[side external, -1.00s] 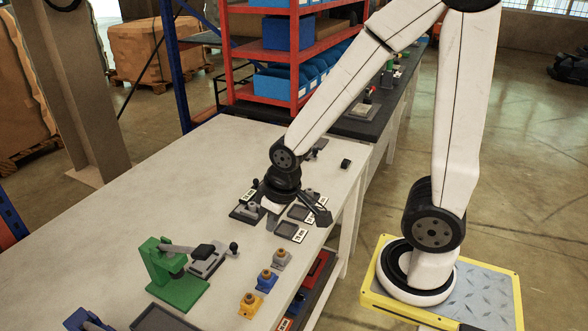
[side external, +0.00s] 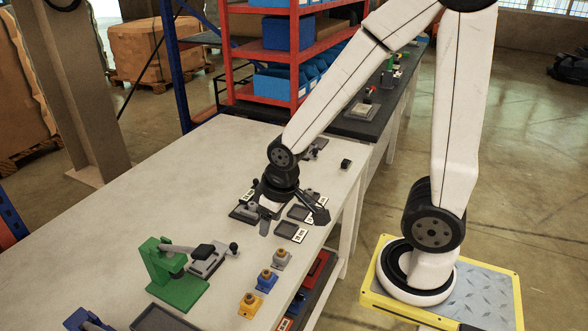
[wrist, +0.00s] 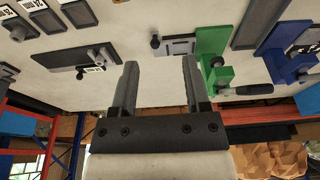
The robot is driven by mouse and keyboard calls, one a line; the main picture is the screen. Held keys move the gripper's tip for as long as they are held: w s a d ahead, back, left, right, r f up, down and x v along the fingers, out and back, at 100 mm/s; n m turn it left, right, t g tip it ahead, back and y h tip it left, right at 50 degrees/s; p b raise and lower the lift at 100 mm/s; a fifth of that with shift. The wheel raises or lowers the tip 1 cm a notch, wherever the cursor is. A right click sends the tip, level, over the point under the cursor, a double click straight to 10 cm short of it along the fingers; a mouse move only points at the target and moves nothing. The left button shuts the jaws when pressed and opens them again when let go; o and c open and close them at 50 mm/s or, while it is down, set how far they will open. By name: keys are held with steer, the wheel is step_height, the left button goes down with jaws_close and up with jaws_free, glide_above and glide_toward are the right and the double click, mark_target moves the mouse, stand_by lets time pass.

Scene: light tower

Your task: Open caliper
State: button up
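My gripper (side external: 292,219) is low over the table among the small labelled trays; its two fingers are wide apart with nothing between them. In the wrist view the gripper (wrist: 160,68) is open over bare white tabletop. A dark plate with a grey fixture and black knob (wrist: 88,60) lies left of the fingers in that view. A flat grey device with black knobs (wrist: 178,46) lies beyond the fingertips, beside the green stand; it also shows in the side view (side external: 209,260). I cannot tell for certain which of these is the caliper.
A green press-like stand (side external: 175,283) stands at the lower left. Blue (side external: 266,280), yellow and grey small blocks line the table's front edge. A labelled tray (side external: 291,232) lies close to the gripper.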

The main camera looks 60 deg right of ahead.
steer(key=w+d+m, duration=0.1)
steer(key=w+d, duration=0.4)
steer(key=w, duration=0.5)
steer(key=m+g, duration=0.3)
glide_above(256, 179)
step_height(256, 179, down, 7)
steer(key=shift+r, duration=0.15)
steer(key=shift+f, duration=3.9)
jaws_close()
